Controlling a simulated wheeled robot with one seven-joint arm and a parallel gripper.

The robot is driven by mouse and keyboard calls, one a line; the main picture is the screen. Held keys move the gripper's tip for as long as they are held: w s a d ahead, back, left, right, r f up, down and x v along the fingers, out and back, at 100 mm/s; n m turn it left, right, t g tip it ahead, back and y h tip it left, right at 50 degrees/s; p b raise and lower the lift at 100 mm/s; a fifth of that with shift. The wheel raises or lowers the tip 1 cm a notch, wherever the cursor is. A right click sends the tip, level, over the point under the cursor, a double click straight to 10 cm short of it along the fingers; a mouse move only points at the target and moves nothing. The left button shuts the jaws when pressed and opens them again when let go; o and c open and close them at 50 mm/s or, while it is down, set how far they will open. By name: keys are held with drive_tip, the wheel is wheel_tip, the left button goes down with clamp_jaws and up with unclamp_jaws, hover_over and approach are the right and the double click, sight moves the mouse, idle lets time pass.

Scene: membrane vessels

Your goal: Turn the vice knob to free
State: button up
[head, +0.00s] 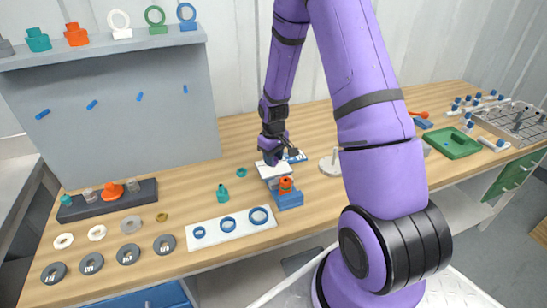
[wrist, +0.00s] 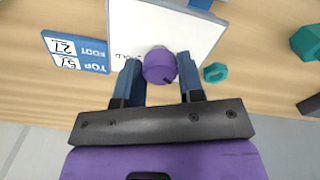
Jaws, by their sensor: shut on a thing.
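The vice knob (wrist: 159,66) is a round purple knob at the near edge of a white plate in the wrist view. My gripper (wrist: 160,75) has one finger on each side of the knob and is shut on it. Lettering ending in "OLD" is partly visible on the plate left of the knob; the rest is hidden. In the head view my gripper (head: 272,160) is low over the white-topped vice (head: 274,173), whose blue front (head: 290,201) has an orange piece (head: 286,185) at it. The knob is hidden there behind my gripper.
A blue label (wrist: 76,52) reading TOP 57 and FOOT 27 lies beside the plate. A white board with blue rings (head: 228,239) lies in front. A white disc stand (head: 331,165) is at right.

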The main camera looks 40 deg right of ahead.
idle(0.3)
drive_tip(key=o, duration=0.9)
drive_tip(key=shift+r, duration=0.1)
drive_tip(key=shift+r, duration=5.35)
